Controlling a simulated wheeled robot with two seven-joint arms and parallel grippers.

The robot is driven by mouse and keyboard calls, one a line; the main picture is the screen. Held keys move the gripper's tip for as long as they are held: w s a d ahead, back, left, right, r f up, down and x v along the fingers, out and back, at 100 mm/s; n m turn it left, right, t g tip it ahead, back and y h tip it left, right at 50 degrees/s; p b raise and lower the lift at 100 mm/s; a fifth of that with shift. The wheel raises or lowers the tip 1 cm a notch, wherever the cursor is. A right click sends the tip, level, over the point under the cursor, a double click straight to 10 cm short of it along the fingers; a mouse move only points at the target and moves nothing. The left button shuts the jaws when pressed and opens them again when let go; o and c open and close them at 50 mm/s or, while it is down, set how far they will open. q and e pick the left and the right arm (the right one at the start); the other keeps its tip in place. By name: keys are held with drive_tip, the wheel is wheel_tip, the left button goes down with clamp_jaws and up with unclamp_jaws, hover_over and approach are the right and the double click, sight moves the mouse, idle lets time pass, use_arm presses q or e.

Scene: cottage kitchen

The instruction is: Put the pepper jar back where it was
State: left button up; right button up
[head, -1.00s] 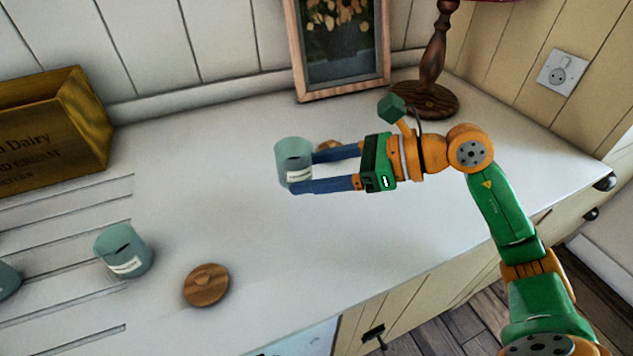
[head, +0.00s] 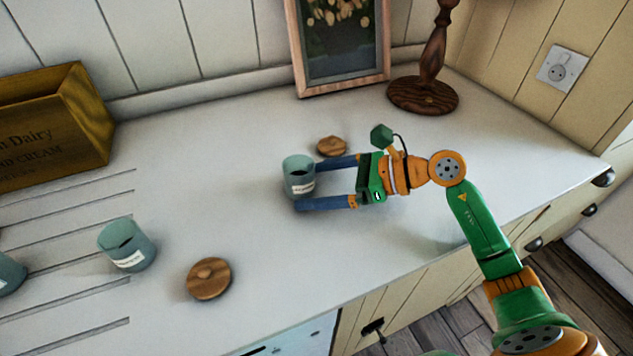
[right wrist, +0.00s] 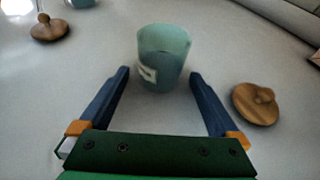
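An open teal jar (head: 298,174) with a white label stands upright on the pale counter; its label is too small to read. My right gripper (head: 307,184) reaches it from the right, with its blue fingers apart on either side of it. In the right wrist view the jar (right wrist: 163,55) sits at the fingertips (right wrist: 160,73), and the fingers look spread clear of it. A similar teal jar (head: 127,245) stands farther left, and another (head: 9,275) is cut off by the left edge. My left gripper is out of view.
A round wooden lid (head: 332,146) lies just behind the gripper; another lid (head: 208,278) lies near the front. A wooden crate (head: 50,130), a picture frame (head: 385,60) and a dark wooden lamp base (head: 423,95) stand at the back. The counter's middle is clear.

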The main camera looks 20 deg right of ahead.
drive_tip(key=shift+r, duration=0.25)
drive_tip(key=shift+s+d, duration=0.1)
drive_tip(key=shift+d, duration=0.2)
drive_tip(key=b+v, duration=0.3)
drive_tip(key=v, duration=0.8)
drive_tip(key=shift+s, duration=0.1)
drive_tip(key=shift+s+r, duration=0.1)
drive_tip(key=shift+r, duration=0.05)
drive_tip(key=shift+d, duration=0.1)
